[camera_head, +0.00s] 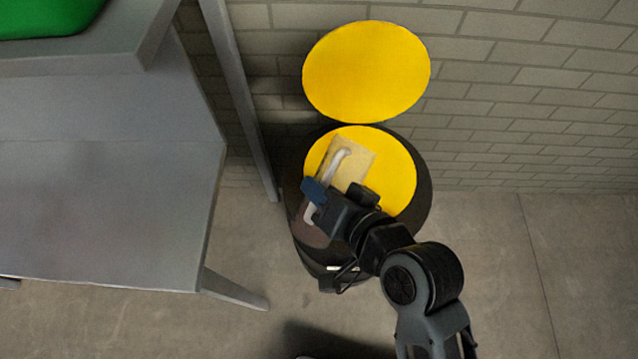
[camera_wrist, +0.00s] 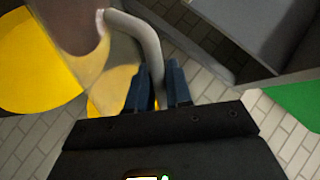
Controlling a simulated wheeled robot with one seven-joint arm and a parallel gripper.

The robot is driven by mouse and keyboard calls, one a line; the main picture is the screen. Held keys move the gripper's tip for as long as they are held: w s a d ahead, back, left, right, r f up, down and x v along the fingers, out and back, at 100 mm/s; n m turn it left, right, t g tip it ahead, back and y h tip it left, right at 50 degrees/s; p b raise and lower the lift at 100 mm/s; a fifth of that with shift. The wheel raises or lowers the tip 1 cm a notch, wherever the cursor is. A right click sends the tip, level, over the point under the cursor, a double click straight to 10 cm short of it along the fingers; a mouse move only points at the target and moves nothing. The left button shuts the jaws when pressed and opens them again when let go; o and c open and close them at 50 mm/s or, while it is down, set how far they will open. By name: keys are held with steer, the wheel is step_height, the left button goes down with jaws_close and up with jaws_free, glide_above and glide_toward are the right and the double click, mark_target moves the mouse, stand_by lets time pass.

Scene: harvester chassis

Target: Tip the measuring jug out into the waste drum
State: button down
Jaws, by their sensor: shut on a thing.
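The measuring jug (camera_head: 355,164) is see-through with a pale curved handle and lies at a slant over the waste drum (camera_head: 424,185). Brown contents show at its lower left end; they also show in the jug in the wrist view (camera_wrist: 72,22). My gripper (camera_head: 318,191) is shut on the jug's handle, its blue fingers on either side of it in the wrist view (camera_wrist: 158,88). The drum is dark outside with a yellow round top area. Its yellow lid (camera_head: 366,72) stands raised behind it. My gripper and arm hide part of the jug and drum.
A grey metal table (camera_head: 110,210) stands at the left, its leg close to the drum. A green object (camera_head: 45,18) sits on a grey surface at the top left. A brick wall (camera_head: 540,110) is behind the drum. The floor (camera_head: 560,280) at the right is clear.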

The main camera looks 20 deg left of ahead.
mark_target(354, 145)
steer(key=shift+w+d+r+m+g+p, duration=0.1)
steer(key=shift+w+m+g+p, duration=0.35)
steer(key=shift+p, duration=0.35)
steer(key=shift+w+d+f+m+g+p, duration=0.2)
steer(key=shift+w+f+m+g+p, duration=0.2)
steer(key=shift+w+g+p, duration=0.3)
steer(key=shift+w+d+f+m+g+p, duration=0.2)
steer(key=shift+w+f+m+g, duration=0.25)
steer(key=shift+w, duration=0.2)
steer(key=shift+w+d+f+m+g+p, duration=0.15)
steer(key=shift+w+f+m+g, duration=0.15)
steer(key=shift+w+f, duration=0.25)
steer(key=shift+w+d+r+m+g+y+p, duration=0.2)
steer(key=shift+w+r+m+g+y+p, duration=0.15)
steer(key=shift+w+r+p, duration=0.3)
steer(key=shift+w+f, duration=0.15)
steer(key=shift+w, duration=0.2)
steer(key=shift+w+d+r+m+g+y, duration=0.15)
steer(key=shift+w+r+m+g, duration=0.15)
steer(key=shift+w, duration=0.3)
steer(key=shift+w+d+r+m+g+y, duration=0.1)
steer(key=shift+w+d+r+m+g, duration=0.1)
steer(key=shift+w+g, duration=0.25)
steer(key=shift+w+d+r+m+g+y, duration=0.15)
steer(key=shift+w+r+m+g, duration=0.1)
steer(key=shift+w, duration=0.45)
